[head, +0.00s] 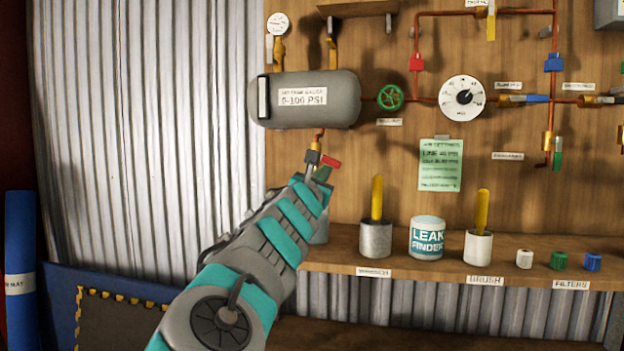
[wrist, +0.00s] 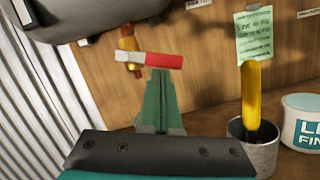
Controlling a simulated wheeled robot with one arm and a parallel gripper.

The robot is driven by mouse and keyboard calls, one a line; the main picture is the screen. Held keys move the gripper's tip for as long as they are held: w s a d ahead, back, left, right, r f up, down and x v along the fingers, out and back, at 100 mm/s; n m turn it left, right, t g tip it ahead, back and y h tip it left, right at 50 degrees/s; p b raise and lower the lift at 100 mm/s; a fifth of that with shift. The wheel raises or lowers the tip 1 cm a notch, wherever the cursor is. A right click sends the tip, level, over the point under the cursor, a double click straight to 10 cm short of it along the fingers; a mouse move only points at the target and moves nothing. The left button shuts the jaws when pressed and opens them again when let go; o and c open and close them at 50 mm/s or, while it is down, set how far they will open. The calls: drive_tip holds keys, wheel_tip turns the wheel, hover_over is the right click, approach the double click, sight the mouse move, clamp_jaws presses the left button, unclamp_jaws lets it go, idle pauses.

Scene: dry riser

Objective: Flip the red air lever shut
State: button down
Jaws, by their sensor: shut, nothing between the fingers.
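A red lever (head: 331,161) sits on the brass fitting below the grey tank (head: 330,99). In the wrist view the red lever (wrist: 163,61) lies nearly level, its pale end at the left by the brass pipe (wrist: 128,45) and its red end to the right. My gripper (head: 321,173) is just below the lever in the head view. In the wrist view its green fingers (wrist: 158,75) are shut and empty, with the tips just under the red part; I cannot tell whether they touch it. My arm hides part of the wall and shelf.
A shelf below holds a grey pot (head: 376,240) with a yellow handle, a leak finder can (head: 427,238), a white pot (head: 478,247) and small filters. A green wheel (head: 390,97), a dial (head: 462,97) and red-handled valve (head: 416,63) are on the board.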

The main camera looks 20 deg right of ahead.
drive_tip(key=shift+s+d+r, duration=0.3)
drive_tip(key=shift+d+r, duration=0.1)
drive_tip(key=shift+r, duration=0.15)
idle(0.6)
